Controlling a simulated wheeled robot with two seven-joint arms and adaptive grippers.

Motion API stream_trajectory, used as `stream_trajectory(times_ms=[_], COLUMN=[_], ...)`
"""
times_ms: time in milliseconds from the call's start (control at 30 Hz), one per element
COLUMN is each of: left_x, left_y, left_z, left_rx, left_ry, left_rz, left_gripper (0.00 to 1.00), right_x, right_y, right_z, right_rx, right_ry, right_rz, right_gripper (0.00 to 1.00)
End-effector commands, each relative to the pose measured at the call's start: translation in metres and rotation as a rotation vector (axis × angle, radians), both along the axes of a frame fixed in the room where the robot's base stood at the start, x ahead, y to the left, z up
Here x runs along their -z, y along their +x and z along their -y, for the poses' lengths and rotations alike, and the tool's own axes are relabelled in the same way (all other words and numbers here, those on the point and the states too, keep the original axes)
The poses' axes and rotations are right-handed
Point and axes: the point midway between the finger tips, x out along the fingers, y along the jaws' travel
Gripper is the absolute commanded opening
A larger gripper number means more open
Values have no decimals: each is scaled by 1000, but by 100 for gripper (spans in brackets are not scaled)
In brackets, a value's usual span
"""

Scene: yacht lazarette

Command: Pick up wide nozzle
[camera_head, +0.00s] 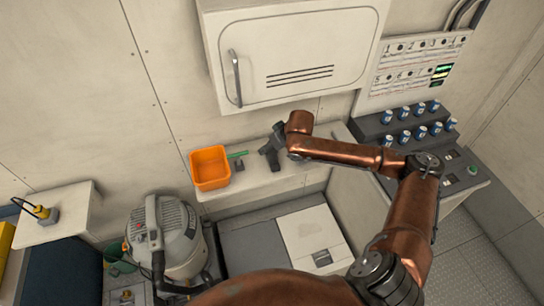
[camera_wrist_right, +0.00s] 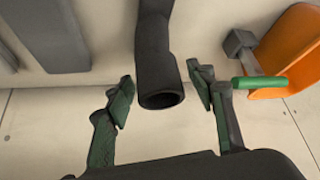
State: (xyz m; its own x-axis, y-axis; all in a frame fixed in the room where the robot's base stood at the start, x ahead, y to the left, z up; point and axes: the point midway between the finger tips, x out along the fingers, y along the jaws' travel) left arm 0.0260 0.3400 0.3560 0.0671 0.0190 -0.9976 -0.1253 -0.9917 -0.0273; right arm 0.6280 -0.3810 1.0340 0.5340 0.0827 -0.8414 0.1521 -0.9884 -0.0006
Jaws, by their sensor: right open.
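A dark grey tube-shaped piece, which looks like the nozzle (camera_wrist_right: 158,70), shows in the right wrist view with its round open end towards me. Its other end runs out of the top of that view, so its wide part is not seen there. My right gripper (camera_wrist_right: 165,98) is open, with one finger on each side of the tube and gaps visible on both sides. In the head view, my right gripper (camera_head: 272,146) is over the shelf (camera_head: 240,183), where gripper and nozzle are hard to tell apart. My left gripper is not in view.
An orange bin (camera_head: 210,168) stands on the shelf, left of my right gripper. A green-handled tool (camera_head: 238,155) with a grey head lies between them. A white cabinet (camera_head: 290,60) hangs above.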

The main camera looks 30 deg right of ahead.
Motion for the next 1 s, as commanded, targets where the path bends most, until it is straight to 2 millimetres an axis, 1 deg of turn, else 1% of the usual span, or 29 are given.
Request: stream_trajectory(times_ms=[33,100,200,300,467,1000], left_x=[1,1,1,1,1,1], left_y=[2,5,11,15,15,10], left_z=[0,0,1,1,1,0], left_rx=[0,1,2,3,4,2], left_ry=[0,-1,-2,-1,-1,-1], left_rz=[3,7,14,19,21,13], left_gripper=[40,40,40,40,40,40], right_x=[8,16,23,25,25,25], right_y=[4,10,15,17,16,16], right_z=[-2,-3,-4,-5,-5,-5], right_rx=[-1,-2,-3,-5,-5,-4], right_ry=[3,1,-1,-1,-1,-1], right_rz=[-1,-1,0,0,0,-1], right_gripper=[50,50,50,50,50,14])
